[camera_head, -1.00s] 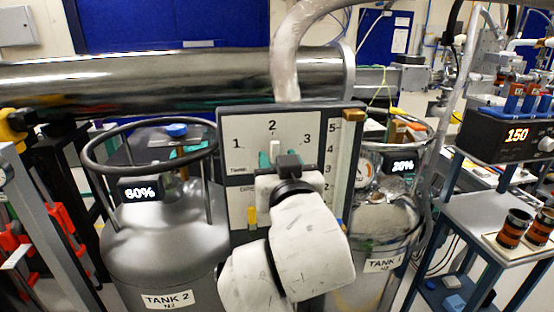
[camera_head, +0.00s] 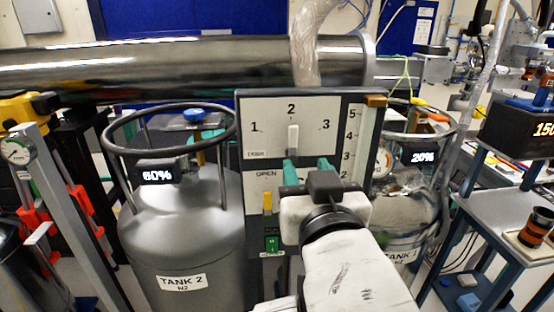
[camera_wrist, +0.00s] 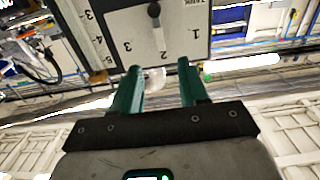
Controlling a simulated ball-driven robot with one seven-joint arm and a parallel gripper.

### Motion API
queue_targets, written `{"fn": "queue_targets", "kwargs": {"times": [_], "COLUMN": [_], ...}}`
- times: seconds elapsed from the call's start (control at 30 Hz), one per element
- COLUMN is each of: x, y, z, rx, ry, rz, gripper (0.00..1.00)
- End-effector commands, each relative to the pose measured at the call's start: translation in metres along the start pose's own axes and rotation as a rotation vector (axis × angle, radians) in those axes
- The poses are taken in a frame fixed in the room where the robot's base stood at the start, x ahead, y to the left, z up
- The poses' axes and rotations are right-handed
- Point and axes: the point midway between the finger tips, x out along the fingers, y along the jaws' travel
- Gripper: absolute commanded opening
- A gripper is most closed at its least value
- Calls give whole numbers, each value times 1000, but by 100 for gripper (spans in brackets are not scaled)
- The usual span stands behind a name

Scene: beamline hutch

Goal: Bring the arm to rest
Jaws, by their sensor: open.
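My gripper (camera_head: 307,165) has green fingers and is in front of the control panel (camera_head: 262,105), just below its white lever. The fingers are apart with nothing between them. In the wrist view my gripper (camera_wrist: 160,82) also shows open and empty, with the panel (camera_wrist: 120,25) upside down beyond it. The white lever (camera_head: 293,140) stands upright under the number 2 on the 1-2-3 scale. In the wrist view the lever knob (camera_wrist: 154,10) is beyond the fingertips, apart from them. My arm hides the panel's lower right part.
Grey TANK 2 (camera_head: 185,235), reading 60%, stands left of the panel. TANK 1 (camera_head: 405,215), reading 20%, stands close on the right. A large metal pipe (camera_head: 180,68) crosses behind. A blue-framed cart (camera_head: 500,215) with a display and copper-coloured cylinder is at the right.

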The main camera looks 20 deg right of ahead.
Motion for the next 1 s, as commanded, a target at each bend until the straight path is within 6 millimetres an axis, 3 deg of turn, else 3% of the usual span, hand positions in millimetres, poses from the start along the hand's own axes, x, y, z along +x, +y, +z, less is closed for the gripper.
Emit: {"fn": "queue_targets", "kwargs": {"times": [0.17, 0.27, 0.37, 0.57, 0.67, 0.8, 0.9, 1.0], "x": [1, 5, 9, -6, -31, -81, -124, -165], "y": [1, 6, 17, 57, 79, 110, 127, 139], "z": [3, 25, 72, 202, 264, 341, 385, 416], "rx": [-4, -30, -84, -197, -233, -260, -260, -248], "ry": [-8, -65, -190, -551, -736, -996, -1166, -1306], "rz": [0, -2, -9, -38, -59, -98, -132, -166], "gripper": [44, 44, 44, 44, 44, 44, 44, 44]}}
